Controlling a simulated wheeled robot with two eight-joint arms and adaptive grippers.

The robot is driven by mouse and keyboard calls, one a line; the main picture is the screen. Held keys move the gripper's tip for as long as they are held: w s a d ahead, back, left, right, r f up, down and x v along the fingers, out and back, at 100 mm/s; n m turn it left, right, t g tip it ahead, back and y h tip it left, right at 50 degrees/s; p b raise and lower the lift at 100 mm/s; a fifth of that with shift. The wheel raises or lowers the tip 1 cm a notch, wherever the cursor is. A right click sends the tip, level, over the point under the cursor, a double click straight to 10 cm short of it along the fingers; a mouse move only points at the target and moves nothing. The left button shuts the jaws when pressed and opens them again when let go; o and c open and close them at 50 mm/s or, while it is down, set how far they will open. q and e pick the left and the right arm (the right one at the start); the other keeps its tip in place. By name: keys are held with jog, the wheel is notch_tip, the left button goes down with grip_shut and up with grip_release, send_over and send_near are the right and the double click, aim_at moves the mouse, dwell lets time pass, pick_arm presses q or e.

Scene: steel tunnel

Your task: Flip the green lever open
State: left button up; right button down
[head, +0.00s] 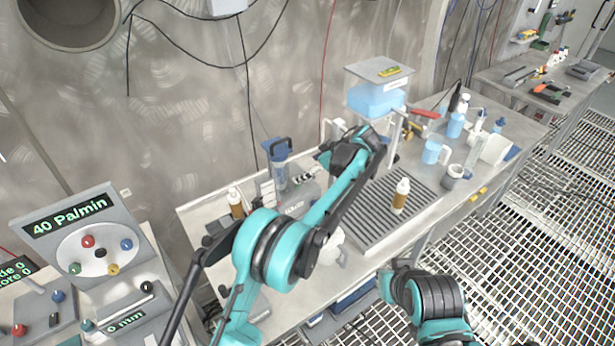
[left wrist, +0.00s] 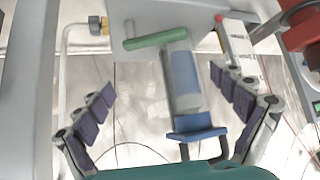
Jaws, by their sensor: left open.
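In the left wrist view, the green lever (left wrist: 156,40) is a short green bar. It lies nearly crosswise, slightly tilted, above and beyond the gap between the fingertips of my left gripper (left wrist: 162,83). The two dark-padded fingers are spread wide, with nothing gripped between them. In the head view my left gripper (head: 355,147) is over the back of the bench, beside the tank stand. I cannot make out the green lever there; the gripper and arm may hide it. My right arm shows at the lower right, but its gripper does not.
A blue-handled clear container (head: 280,172) stands left of my left gripper. A tank of blue liquid (head: 375,98) stands behind it to the right. A brown bottle (head: 400,196) stands on the slatted tray (head: 375,228). Blue cups and bottles crowd the bench's right end.

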pick_arm(q)
notch_tip(320, 180, up, 6)
jog(key=shift+f, duration=0.2)
jog(key=shift+c, duration=0.3)
jog(key=c, duration=0.6)
jog(key=h+p, duration=0.1)
jog(key=p, duration=0.2)
jog(key=a+g+h+p, duration=0.1)
jog(key=p, duration=0.3)
jog(key=shift+s+a+r, duration=0.15)
jog(key=shift+s+r, duration=0.25)
jog(key=c, duration=1.5)
jog(key=h+p, duration=0.1)
jog(key=p, duration=0.1)
jog(key=s+g+h+p, duration=0.1)
jog(key=p, duration=0.2)
jog(key=shift+s+a+f+g, duration=0.1)
jog(key=shift+a+f+g, duration=0.05)
jog(key=shift+a+g, duration=0.15)
grip_shut()
jog(key=x, duration=0.7)
jog(key=b+x, duration=0.1)
jog(key=x, duration=0.2)
jog(key=shift+s+d+f, duration=0.15)
jog(key=shift+d+f, duration=0.15)
jog(key=shift+f, duration=0.15)
